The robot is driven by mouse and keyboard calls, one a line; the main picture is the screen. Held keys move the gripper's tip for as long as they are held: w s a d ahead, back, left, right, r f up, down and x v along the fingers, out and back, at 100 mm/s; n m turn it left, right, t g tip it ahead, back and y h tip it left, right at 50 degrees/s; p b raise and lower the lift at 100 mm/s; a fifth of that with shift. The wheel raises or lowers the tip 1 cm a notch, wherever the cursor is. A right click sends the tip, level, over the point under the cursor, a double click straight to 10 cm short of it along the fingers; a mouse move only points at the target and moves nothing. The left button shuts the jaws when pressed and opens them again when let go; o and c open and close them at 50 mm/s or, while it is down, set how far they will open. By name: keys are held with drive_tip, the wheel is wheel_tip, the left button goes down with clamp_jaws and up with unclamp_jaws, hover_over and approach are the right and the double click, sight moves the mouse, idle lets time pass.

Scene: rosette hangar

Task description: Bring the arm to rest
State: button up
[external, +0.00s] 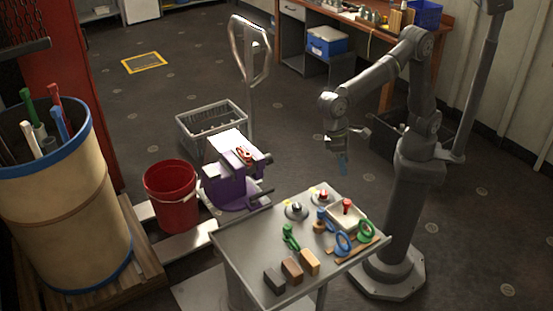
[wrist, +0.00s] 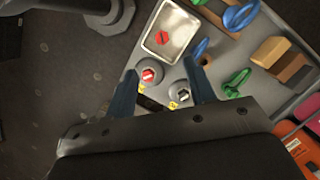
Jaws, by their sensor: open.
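My gripper (external: 343,168) hangs from my bent arm in the external view, fingers pointing down, above and behind the far edge of the grey work table (external: 245,240). In the wrist view the two blue fingers of my gripper (wrist: 161,66) stand apart with nothing held between them. Beyond and between them are a round base with a red top (wrist: 150,75) and one with a dark top (wrist: 182,95), each beside a yellow tag. A pale tray (wrist: 150,43) holding a red-topped piece (wrist: 165,37) lies just past the fingertips.
The table also carries green (external: 290,237) and blue (external: 343,243) handled pieces and several blocks (external: 291,268). A purple vise (external: 230,185) and red bucket (external: 171,195) stand left of it. Open floor (external: 300,130) lies behind the table.

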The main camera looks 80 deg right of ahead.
drive_tip(key=x, duration=1.2)
drive_tip(key=shift+s+f, duration=0.1)
wheel_tip(320, 180, up, 6)
drive_tip(key=w+d+f, duration=0.5)
drive_tip(key=w+d, duration=0.3)
drive_tip(key=d, duration=0.1)
drive_tip(key=w+d+f, duration=0.5)
drive_tip(key=w+d, duration=0.4)
drive_tip(key=d, duration=0.1)
drive_tip(key=w+d+f, duration=0.1)
drive_tip(key=d+f, duration=0.4)
drive_tip(key=d, duration=0.7)
drive_tip(key=w+d+f, duration=0.2)
drive_tip(key=d+f, duration=0.4)
drive_tip(key=d, duration=0.7)
drive_tip(key=shift+w+d, duration=0.2)
drive_tip(key=shift+d, duration=0.1)
drive_tip(key=shift+r, duration=0.1)
